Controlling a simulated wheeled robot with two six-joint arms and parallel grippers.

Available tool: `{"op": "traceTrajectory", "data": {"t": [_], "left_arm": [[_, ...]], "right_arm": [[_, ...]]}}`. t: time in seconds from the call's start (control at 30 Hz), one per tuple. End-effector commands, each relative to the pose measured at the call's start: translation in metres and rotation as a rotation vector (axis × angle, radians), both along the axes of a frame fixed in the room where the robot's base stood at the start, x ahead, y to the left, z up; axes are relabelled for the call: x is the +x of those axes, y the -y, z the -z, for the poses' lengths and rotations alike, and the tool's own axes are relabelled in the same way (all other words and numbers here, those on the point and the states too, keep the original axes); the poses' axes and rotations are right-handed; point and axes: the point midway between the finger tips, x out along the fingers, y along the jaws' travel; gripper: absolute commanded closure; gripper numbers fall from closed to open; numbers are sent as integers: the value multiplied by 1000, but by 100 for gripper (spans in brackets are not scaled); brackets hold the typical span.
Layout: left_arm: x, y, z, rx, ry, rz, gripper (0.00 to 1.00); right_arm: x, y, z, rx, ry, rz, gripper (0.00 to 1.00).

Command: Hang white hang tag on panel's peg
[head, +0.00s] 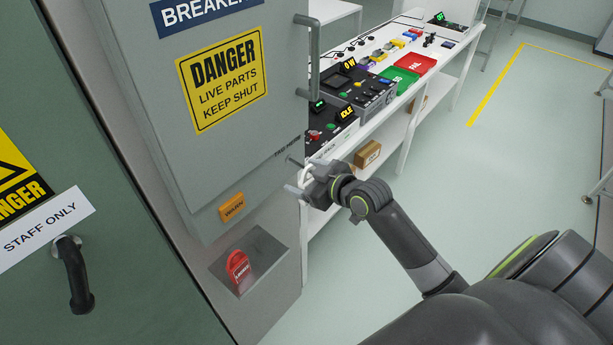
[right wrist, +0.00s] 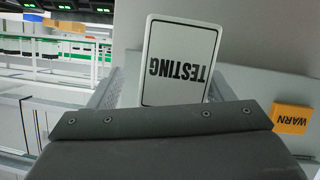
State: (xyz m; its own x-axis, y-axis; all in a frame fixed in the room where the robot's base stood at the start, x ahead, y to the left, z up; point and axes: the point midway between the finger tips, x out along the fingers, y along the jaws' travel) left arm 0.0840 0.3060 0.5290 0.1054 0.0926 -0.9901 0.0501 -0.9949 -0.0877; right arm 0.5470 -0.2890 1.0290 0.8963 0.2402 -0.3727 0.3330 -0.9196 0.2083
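The white hang tag (right wrist: 180,62) shows large in the right wrist view, with the word TESTING upside down. It sits between my right gripper's two fingers, and its near end is hidden behind the gripper body. In the head view only a small white part of the tag (head: 306,172) shows at the fingers. My right gripper (head: 304,181) appears shut on the tag, in front of the panel's lower right edge. The panel's peg (head: 293,161) sticks out below the TAG HERE lettering, close to the fingers. Contact between tag and peg cannot be told. My left gripper is out of view.
The grey breaker panel (head: 225,150) carries an orange WARN label (head: 232,207), also in the right wrist view (right wrist: 291,118). A white workbench (head: 408,116) stands behind. The floor at right is clear.

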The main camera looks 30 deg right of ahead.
Motion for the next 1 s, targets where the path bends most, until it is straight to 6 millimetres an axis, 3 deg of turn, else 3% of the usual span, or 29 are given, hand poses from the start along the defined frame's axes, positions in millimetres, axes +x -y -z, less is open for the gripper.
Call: {"op": "traceTrajectory", "data": {"t": [0.37, 1.0], "left_arm": [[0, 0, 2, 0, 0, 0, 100], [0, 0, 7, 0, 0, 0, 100]], "right_arm": [[-10, 4, -2, -3, -1, 1, 26], [-112, 30, -46, -6, -3, -2, 26]]}}
